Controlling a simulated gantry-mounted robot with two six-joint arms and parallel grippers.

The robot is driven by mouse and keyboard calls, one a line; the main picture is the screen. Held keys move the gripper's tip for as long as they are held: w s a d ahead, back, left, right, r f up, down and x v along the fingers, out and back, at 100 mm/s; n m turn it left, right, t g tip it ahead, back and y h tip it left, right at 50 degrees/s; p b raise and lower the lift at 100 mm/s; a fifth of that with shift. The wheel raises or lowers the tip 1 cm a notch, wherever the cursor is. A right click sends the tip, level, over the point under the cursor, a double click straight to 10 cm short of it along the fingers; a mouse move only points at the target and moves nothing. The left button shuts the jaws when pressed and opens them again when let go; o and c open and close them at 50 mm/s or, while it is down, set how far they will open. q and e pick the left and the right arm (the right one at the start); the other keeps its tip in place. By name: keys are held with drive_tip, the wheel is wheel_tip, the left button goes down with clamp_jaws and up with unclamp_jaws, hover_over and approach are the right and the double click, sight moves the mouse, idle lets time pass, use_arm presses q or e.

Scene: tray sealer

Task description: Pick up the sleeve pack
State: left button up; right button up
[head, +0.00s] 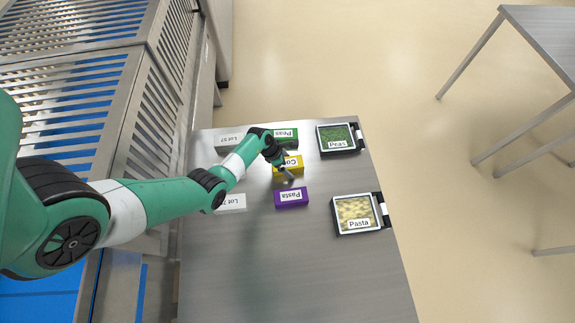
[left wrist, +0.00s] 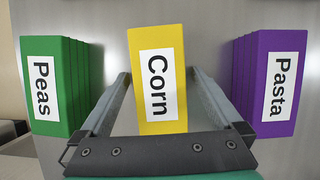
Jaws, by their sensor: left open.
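Three sleeve packs stand on the steel table: a yellow one labelled Corn (head: 293,160), a green one labelled Peas (head: 288,133) and a purple one labelled Pasta (head: 291,198). My left gripper (head: 287,163) is open at the yellow pack and partly covers it in the head view. In the left wrist view the yellow pack (left wrist: 157,60) lies between the two open fingers, with a gap on each side. The green pack (left wrist: 55,85) is left of the fingers and the purple pack (left wrist: 272,80) right of them. My right gripper is not in view.
White blocks marked Lot (head: 231,202) lie left of the packs, one partly behind my arm. A black-framed Peas tray (head: 320,141) and a Pasta tray (head: 338,220) are at the table's right side. The table's near part (head: 300,275) is clear.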

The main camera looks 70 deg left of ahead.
sight(292, 164)
use_arm(q)
clamp_jaws()
idle(0.5)
drive_tip(key=shift+r, duration=0.1)
drive_tip(key=r+p, duration=0.2)
drive_tip(key=r, duration=0.1)
drive_tip(key=r+p, duration=0.1)
drive_tip(key=r, duration=0.1)
drive_tip(key=shift+s+d+p, duration=0.15)
drive_tip(key=shift+d+p, duration=0.1)
drive_tip(key=shift+p, duration=0.1)
drive_tip(key=s+d+r+p, duration=0.3)
drive_tip(key=d+r+p, duration=0.1)
drive_tip(key=d+p, duration=0.2)
drive_tip(key=s+d+r+p, duration=0.3)
drive_tip(key=d+r+p, duration=0.1)
drive_tip(key=p, duration=0.4)
drive_tip(key=shift+s+d+r, duration=0.15)
drive_tip(key=shift+s+d, duration=0.15)
drive_tip(key=shift+d, duration=0.55)
